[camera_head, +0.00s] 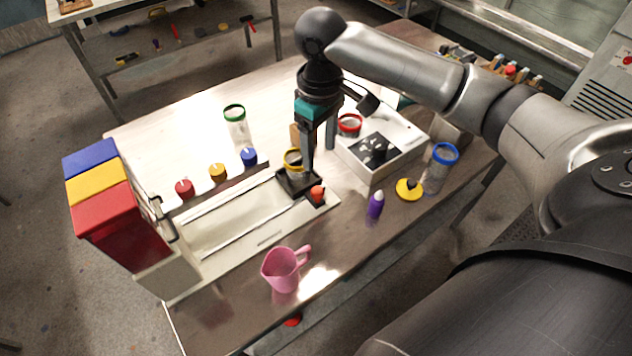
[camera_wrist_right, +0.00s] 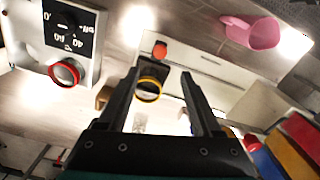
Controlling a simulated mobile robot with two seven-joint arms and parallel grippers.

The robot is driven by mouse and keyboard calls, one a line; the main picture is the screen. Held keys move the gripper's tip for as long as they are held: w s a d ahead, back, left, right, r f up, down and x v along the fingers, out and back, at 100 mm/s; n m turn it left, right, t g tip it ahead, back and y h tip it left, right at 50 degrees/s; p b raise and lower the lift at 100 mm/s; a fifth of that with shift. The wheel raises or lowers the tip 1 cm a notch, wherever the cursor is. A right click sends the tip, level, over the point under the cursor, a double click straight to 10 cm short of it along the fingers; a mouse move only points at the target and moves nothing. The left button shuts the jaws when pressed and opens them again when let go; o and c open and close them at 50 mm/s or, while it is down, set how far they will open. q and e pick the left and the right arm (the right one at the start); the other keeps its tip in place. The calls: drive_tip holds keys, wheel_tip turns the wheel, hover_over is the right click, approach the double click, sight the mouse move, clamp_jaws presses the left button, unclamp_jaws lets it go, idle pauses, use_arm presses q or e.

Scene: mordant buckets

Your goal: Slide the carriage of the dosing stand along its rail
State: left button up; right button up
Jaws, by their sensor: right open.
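The dosing stand (camera_head: 262,238) is a long pale base with a rail along it. Its black carriage (camera_head: 297,184) sits at the right end of the rail, bearing a yellow-rimmed jar (camera_head: 294,166) and an orange knob (camera_head: 317,193) at its front. The knob (camera_wrist_right: 160,49) and the jar (camera_wrist_right: 148,92) also show in the right wrist view. My right gripper (camera_head: 318,158) is open, pointing down above and beside the carriage, with nothing visibly held. Its finger partly covers the jar in the head view; contact is unclear. My left gripper is not in view.
Red, yellow and blue hoppers (camera_head: 105,195) stand at the stand's left end. A pink jug (camera_head: 283,270) stands in front. A scale (camera_head: 385,149) with a red-rimmed jar, a blue-rimmed jar (camera_head: 438,172) and a purple bottle (camera_head: 375,205) are to the right. A green-rimmed jar (camera_head: 238,130) stands behind.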

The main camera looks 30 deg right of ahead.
hover_over(319, 191)
wheel_tip(319, 191, down, 4)
drive_tip(key=shift+f, duration=0.15)
wheel_tip(319, 191, down, 7)
drive_tip(key=shift+f+b, duration=0.1)
drive_tip(key=shift+b, duration=0.6)
drive_tip(key=shift+f, duration=0.4)
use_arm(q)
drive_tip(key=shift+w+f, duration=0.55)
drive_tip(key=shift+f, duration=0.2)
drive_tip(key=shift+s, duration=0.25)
use_arm(e)
clamp_jaws()
drive_tip(key=shift+r, duration=0.1)
